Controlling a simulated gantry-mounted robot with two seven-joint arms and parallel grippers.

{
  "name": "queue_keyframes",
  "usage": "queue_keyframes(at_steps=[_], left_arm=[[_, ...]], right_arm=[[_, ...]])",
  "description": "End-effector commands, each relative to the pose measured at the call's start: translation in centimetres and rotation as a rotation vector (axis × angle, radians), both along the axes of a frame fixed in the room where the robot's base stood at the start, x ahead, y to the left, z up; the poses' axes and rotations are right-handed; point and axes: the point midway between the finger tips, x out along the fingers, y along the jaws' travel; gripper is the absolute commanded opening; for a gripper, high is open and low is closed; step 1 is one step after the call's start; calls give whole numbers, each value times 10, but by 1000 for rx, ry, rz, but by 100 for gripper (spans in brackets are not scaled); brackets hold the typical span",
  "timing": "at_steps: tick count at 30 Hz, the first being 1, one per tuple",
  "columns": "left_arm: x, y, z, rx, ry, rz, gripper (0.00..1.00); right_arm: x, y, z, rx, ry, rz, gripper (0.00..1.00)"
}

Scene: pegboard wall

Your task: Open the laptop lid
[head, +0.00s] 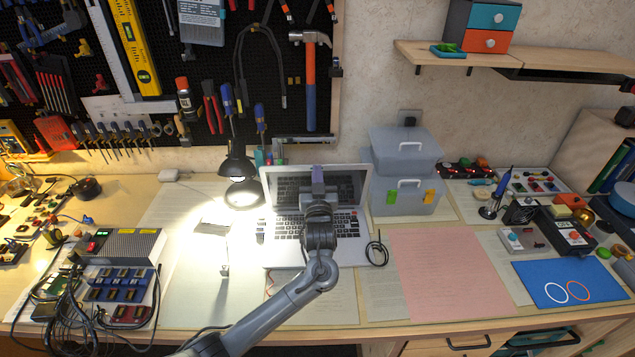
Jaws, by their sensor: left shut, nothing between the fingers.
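The silver laptop (345,252) stands on the desk with its keyboard showing. Its lid (350,182) is up and leans back, with the dark screen facing me. My left gripper (318,172) is shut and empty, in front of the middle of the lid near its top edge. I cannot tell whether its fingers touch the lid. My left arm comes in from the bottom and covers the middle of the keyboard and part of the screen. My right gripper is not in view.
A lit desk lamp (238,165) stands close left of the laptop. Clear storage boxes (403,195) stand close behind it on the right. A black cable loop (377,252) lies at its right edge. A pink sheet (450,270) and a blue mat (572,280) lie further right.

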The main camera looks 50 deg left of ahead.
Motion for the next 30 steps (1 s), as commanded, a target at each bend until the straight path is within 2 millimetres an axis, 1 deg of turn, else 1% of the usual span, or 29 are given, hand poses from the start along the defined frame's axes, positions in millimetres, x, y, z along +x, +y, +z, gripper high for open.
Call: queue_keyframes(at_steps=[11, 14, 18, 22, 24, 27, 30], left_arm=[[1, 1, 2, -4, 3, 1, 0], [5, 7, 8, -24, 20, 4, 0], [16, 19, 18, -81, 68, 4, 0], [29, 35, 23, -150, 128, 5, 0], [36, 43, 23, -189, 162, 5, 0], [47, 54, 22, -239, 207, 4, 0], [54, 62, 19, -276, 240, 2, 0]], right_arm=[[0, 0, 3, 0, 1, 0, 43], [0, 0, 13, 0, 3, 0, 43], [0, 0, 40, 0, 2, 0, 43], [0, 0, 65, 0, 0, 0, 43], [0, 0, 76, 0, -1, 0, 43], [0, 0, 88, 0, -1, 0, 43], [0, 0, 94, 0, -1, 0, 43]])
